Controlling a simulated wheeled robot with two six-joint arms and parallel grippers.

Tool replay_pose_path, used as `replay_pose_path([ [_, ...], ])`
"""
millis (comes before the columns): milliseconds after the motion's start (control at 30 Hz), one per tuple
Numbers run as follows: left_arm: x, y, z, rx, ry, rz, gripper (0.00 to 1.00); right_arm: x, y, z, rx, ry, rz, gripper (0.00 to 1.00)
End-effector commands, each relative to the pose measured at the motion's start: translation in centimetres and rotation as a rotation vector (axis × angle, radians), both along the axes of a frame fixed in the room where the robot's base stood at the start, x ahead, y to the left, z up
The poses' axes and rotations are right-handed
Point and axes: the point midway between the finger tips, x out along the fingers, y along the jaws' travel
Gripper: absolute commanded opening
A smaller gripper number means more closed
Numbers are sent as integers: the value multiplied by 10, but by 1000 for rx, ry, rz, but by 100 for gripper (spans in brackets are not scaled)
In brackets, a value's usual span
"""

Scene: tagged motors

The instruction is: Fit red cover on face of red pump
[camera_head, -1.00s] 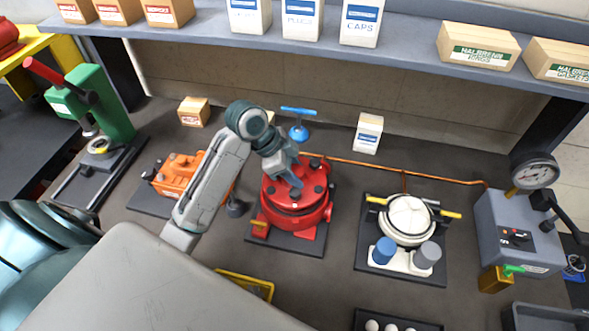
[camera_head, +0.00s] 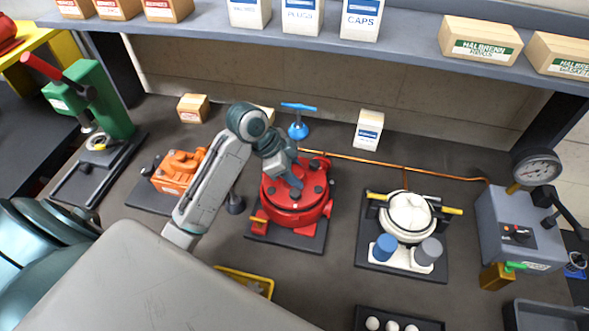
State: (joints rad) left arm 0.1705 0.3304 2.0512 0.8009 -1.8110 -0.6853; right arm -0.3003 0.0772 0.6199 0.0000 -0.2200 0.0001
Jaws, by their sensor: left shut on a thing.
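The red pump (camera_head: 288,228) stands on a dark base plate in the middle of the bench. A round red cover (camera_head: 313,205) with several dark knobs lies on top of it, level as far as I can see. My left gripper (camera_head: 296,184) points down at the middle of the cover and is shut on a part there, which the fingers mostly hide. I cannot tell whether the cover is fully seated on the pump face. My right gripper is out of view.
An orange motor (camera_head: 174,176) stands to the left, and a white pump (camera_head: 409,213) to the right. A grey gauge box (camera_head: 512,235) is at far right. A blue valve (camera_head: 298,130) and copper pipe (camera_head: 375,164) lie behind. A yellow tray (camera_head: 246,280) is in front.

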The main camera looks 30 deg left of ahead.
Motion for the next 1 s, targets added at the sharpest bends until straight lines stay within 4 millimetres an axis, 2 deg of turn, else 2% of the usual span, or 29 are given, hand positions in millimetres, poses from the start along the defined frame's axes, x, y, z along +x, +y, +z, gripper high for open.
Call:
replay_pose_path([
  [933,0,0,-18,0,-3,-1,0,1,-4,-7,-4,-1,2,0],
  [967,0,0,-18,0,-3,-1,48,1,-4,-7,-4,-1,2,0],
  [1000,0,0,-18,0,-3,-1,56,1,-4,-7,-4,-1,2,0],
])
